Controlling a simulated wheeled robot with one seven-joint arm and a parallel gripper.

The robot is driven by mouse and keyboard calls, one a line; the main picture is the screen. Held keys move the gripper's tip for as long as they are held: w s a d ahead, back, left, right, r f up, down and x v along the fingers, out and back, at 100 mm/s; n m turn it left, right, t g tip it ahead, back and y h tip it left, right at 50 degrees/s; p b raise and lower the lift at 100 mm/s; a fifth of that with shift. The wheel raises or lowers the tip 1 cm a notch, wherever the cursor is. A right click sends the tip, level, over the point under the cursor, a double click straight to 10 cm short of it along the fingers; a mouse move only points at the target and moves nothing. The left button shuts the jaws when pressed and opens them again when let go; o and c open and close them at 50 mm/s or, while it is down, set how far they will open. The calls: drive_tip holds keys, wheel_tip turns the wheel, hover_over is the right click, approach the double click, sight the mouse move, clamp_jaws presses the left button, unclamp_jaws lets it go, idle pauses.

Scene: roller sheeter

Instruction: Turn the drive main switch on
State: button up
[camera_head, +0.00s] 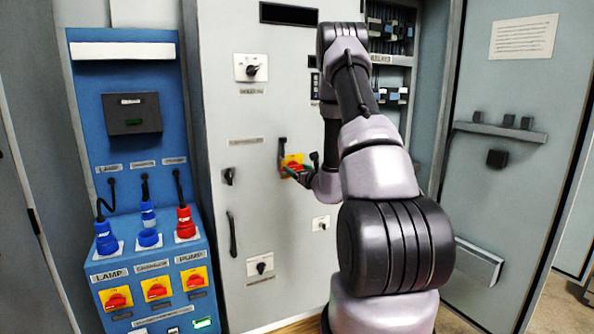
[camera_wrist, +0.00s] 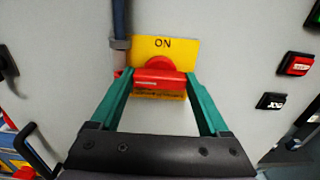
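The drive main switch is a red rotary handle (camera_wrist: 160,78) on a yellow plate (camera_wrist: 180,47) marked ON at its top. The handle lies roughly horizontal. In the head view, the yellow plate (camera_head: 291,159) is on the grey cabinet door, partly hidden by my gripper (camera_head: 301,168). In the wrist view, my gripper (camera_wrist: 159,76) has its green fingers spread apart, one at each end of the red handle. The fingertips are at or very close to the handle ends; I cannot tell whether they press on it.
A dark vertical lever or rod (camera_wrist: 119,25) stands just left of the plate. Red (camera_wrist: 296,65) and black (camera_wrist: 271,101) push buttons are at the right. A blue panel (camera_head: 156,255) with several red-yellow switches and plugs is left of the cabinet.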

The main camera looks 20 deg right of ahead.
drive_tip(key=c, duration=0.4)
drive_tip(key=shift+m, duration=0.3)
drive_tip(key=m, duration=0.2)
drive_tip(key=shift+d+m, duration=0.1)
drive_tip(key=shift+m, duration=0.3)
drive_tip(key=m, duration=0.9)
drive_tip(key=shift+f+m, duration=0.1)
drive_tip(key=shift+m, duration=0.3)
drive_tip(key=m, duration=0.4)
drive_tip(key=shift+m, duration=0.3)
